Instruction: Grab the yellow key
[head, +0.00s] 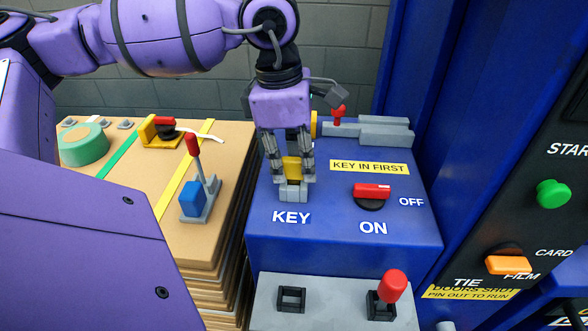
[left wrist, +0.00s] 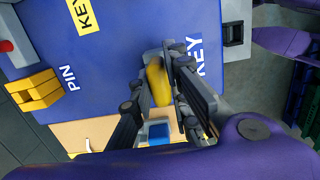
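The yellow key (head: 292,167) stands upright in a grey holder (head: 293,194) behind the white KEY label on the blue console. My left gripper (head: 291,179) points down over it, with one finger on each side of the key. In the left wrist view the key (left wrist: 158,84) lies between the two fingers of my left gripper (left wrist: 160,72), close to the right-hand one. Whether both fingers press on it cannot be told. The key's lower end is hidden in the holder. My right gripper is not in view.
A red switch (head: 371,192) sits right of the key, by ON and OFF. A grey latch with a red knob (head: 339,112) is behind. On the left, a cardboard stack (head: 228,203) carries a blue block (head: 193,199) and a red-tipped lever (head: 193,146). A blue cabinet (head: 437,95) rises at right.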

